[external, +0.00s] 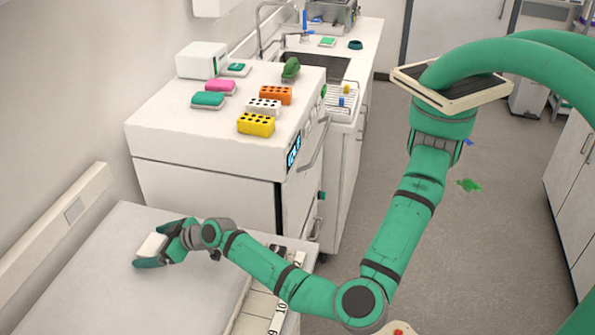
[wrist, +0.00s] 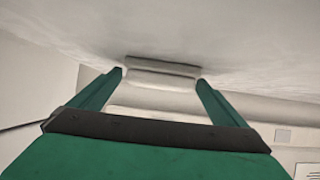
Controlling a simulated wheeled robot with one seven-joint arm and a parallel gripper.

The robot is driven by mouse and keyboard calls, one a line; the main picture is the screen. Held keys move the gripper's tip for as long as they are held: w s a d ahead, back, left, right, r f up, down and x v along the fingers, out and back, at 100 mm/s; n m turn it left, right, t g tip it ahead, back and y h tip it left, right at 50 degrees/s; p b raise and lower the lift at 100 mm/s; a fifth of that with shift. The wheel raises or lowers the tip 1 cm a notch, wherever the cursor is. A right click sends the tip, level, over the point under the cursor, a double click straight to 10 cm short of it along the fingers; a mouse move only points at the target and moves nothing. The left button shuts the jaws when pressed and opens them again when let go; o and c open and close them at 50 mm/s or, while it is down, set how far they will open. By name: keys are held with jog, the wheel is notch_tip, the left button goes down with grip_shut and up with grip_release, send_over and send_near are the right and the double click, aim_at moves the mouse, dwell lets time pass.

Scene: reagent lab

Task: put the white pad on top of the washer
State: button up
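The white pad (external: 152,246) is between the two fingers of my gripper (external: 160,248), low over the pale bench at the lower left. In the wrist view the pad (wrist: 160,84) spans the gap, with both fingertips at its sides. My gripper looks shut on it. A dark line runs along the pad's edge against the bench surface; I cannot tell whether it touches the bench. The washer (external: 165,140) is the white machine behind the bench, with a small lit display on its front right. Its top carries several items.
On the washer's top are a white box (external: 202,60), a pink pad (external: 220,87), a green pad (external: 208,100), and orange (external: 276,95), white (external: 264,107) and yellow (external: 256,124) racks. The top's left front is clear. A sink (external: 315,67) lies behind.

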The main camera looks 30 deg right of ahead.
aim_at(162, 240)
jog(key=shift+o, duration=0.5)
jog(key=v, duration=1)
jog(key=shift+d, duration=0.5)
jog(key=shift+r, duration=0.1)
jog(key=shift+w+a+r, duration=0.3)
jog(key=shift+a+r, duration=0.1)
jog(key=shift+a, duration=0.1)
jog(key=shift+w+a+f, duration=0.1)
jog(key=shift+w+a, duration=0.05)
jog(key=shift+a, duration=0.05)
jog(key=x, duration=0.5)
jog(key=shift+s+f+x, duration=0.1)
jog(key=shift+f+x, duration=0.05)
jog(key=shift+x, duration=0.75)
jog(key=shift+s+f+x, duration=0.1)
jog(key=shift+f+x, duration=0.05)
jog(key=shift+x, duration=0.7)
jog(key=shift+s+f+x, duration=0.1)
jog(key=shift+f+x, duration=0.05)
jog(key=shift+x, duration=0.75)
